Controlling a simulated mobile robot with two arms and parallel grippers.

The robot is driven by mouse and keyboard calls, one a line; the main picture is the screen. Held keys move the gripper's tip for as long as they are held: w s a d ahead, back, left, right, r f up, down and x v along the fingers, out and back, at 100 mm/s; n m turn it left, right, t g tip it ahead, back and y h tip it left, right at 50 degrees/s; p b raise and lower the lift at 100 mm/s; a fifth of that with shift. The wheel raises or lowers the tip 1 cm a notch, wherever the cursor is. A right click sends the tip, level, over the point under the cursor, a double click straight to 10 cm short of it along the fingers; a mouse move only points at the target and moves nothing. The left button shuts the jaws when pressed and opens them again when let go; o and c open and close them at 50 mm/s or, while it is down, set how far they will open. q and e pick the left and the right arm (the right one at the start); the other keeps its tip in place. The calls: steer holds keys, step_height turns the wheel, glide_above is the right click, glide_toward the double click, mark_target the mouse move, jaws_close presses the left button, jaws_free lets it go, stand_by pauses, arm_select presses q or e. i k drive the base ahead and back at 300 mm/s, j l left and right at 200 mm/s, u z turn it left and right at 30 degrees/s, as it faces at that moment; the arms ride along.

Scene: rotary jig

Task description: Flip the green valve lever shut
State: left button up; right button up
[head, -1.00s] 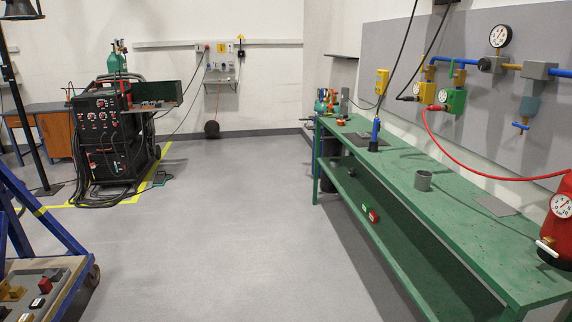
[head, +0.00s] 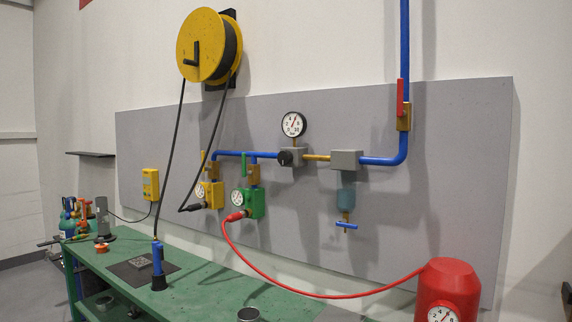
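The green valve lever (head: 244,172) stands about upright beside a brass valve body (head: 254,173), roughly in line with the short vertical branch below the blue pipe. Under it hangs a green block (head: 255,203) with a round gauge, and a red hose (head: 290,288) runs from the block. To its left, a similar branch has a yellow lever (head: 204,162) and a yellow block (head: 214,195). Neither of my grippers shows in the head view.
The grey panel (head: 440,225) carries the blue piping and a red lever (head: 400,97). The green bench (head: 200,295) runs below it, with a blue-handled tool (head: 158,266) and a red tank (head: 448,280). A yellow reel (head: 202,45) hangs above with black hoses.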

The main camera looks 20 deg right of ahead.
mark_target(245, 173)
steer(key=i+l+z, duration=0.2)
steer(key=i, duration=0.3)
steer(key=i+l+z, duration=0.1)
steer(key=i+z, duration=0.15)
steer(key=i, duration=0.3)
steer(key=i+j, duration=0.2)
steer(key=j, duration=0.25)
steer(key=i+j+u, duration=0.1)
steer(key=j, duration=0.35)
steer(key=i+j, duration=0.3)
steer(key=j, duration=0.15)
steer(key=i+j, duration=0.25)
steer(key=j, duration=0.15)
steer(key=i+j+u, duration=0.1)
steer(key=j, duration=0.35)
steer(key=i+j, duration=0.35)
